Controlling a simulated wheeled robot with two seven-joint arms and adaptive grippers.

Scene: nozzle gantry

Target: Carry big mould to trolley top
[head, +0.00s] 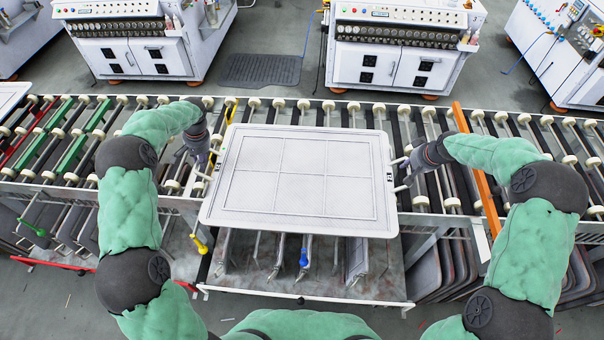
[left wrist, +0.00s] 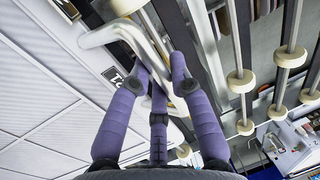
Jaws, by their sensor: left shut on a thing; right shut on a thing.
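The big mould (head: 295,178) is a wide white rectangular panel with a raised rim and a six-field grid. It lies about level over the front of the roller conveyor. My left gripper (head: 204,166) is shut on the handle at its left side; the left wrist view shows the fingers (left wrist: 160,85) around a bent metal handle (left wrist: 125,35) beside the mould's edge (left wrist: 50,85). My right gripper (head: 404,172) is shut on the right-side handle. The gap between mould and rollers is hidden. I cannot clearly identify the trolley top.
The roller conveyor (head: 440,195) runs across the whole view, with an orange bar (head: 476,165) at right. A low grey surface (head: 300,290) with upright metal parts lies below the mould's front edge. White control cabinets (head: 395,60) stand behind. Flat dark panels (head: 450,265) are stacked lower right.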

